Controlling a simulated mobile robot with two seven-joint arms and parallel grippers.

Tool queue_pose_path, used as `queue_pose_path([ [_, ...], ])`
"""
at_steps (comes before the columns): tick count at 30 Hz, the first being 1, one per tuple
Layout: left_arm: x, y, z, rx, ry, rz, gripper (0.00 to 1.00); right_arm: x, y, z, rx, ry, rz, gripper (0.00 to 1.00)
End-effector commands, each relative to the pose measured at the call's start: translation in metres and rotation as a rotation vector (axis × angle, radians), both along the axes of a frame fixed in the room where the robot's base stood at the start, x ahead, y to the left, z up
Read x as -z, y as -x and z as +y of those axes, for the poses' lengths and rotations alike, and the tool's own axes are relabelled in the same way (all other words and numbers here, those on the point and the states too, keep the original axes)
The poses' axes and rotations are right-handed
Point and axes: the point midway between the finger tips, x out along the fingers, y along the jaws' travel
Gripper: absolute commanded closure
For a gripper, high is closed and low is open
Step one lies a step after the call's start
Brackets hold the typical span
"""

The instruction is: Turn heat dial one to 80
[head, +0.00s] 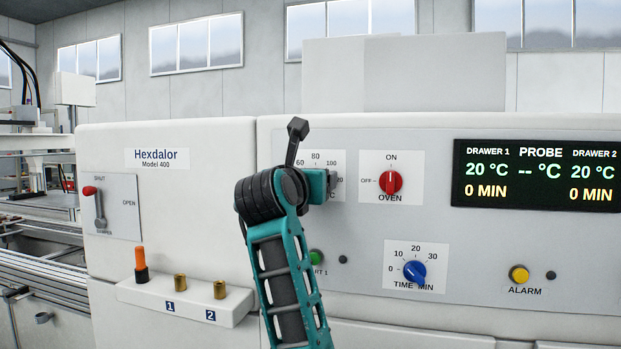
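The heat dial plate (317,156) is a white square on the machine front, left of the oven switch. Its marks 60 and 80 show along the top, with part of a number and a "C" at its right side. The knob is hidden behind my teal arm, so I cannot read its setting. This arm rises from the bottom, slightly left of the middle, and looks like my right one. Its wrist end (326,184) lies in front of the plate. Its fingers are hidden, and contact with the knob cannot be seen. No other gripper shows.
Right of the plate are the red oven switch (391,182), the blue time dial (415,271) and the yellow alarm button (519,274). A green button (316,257) is partly covered by my arm. The display (537,175) reads 20 °C for both drawers. A red-knobbed lever (94,200) is at left.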

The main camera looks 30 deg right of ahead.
Motion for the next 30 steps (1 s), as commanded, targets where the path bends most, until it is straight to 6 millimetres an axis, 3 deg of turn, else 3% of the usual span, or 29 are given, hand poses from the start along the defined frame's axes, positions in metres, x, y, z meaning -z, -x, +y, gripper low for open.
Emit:
queue_pose_path([
  [10,-0.0011,-0.0014,-0.0017,-0.001,0.004,-0.003,1.0,-0.0002,-0.0022,-0.0029,0.0,-0.001,-0.001,0.31],
  [27,-0.0012,-0.0016,-0.003,-0.002,0.008,-0.003,1.0,0.0,-0.002,-0.0025,0.0,0.0,0.0,0.85],
  [30,-0.0017,-0.0016,-0.0028,-0.002,0.008,-0.003,1.0,-0.0001,-0.002,-0.0025,0.0,0.001,0.002,0.86],
])
